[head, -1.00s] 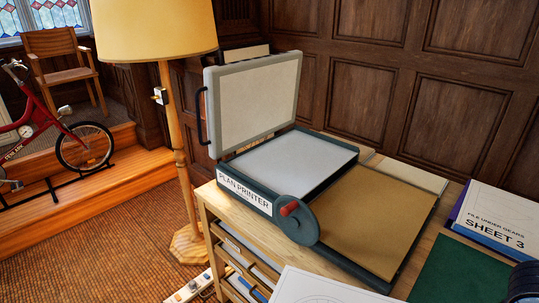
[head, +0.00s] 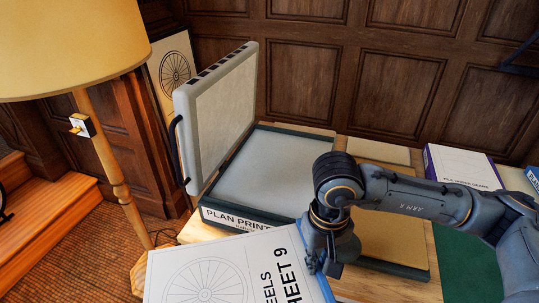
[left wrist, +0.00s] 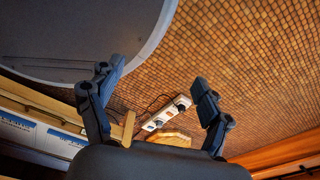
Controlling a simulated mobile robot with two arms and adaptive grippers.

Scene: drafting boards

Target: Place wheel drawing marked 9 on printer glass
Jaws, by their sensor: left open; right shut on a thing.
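The wheel drawing marked 9 (head: 215,272) is a white sheet with a spoked wheel and the words "SHEET 9". It is at the bottom of the head view, in front of the printer and partly cut off. My right gripper (head: 325,264) is shut on its right edge. The plan printer (head: 240,219) stands behind it with its lid (head: 222,108) raised. The pale printer glass (head: 268,170) is bare where it shows; my right arm covers part of its right side. My left gripper (left wrist: 157,92) is open and empty in the left wrist view.
A lamp (head: 70,45) stands left of the printer. A brown board (head: 395,235), a green mat (head: 470,270) and a purple-sided box (head: 460,165) lie to the right. A power strip (left wrist: 165,113) lies on the floor in the left wrist view.

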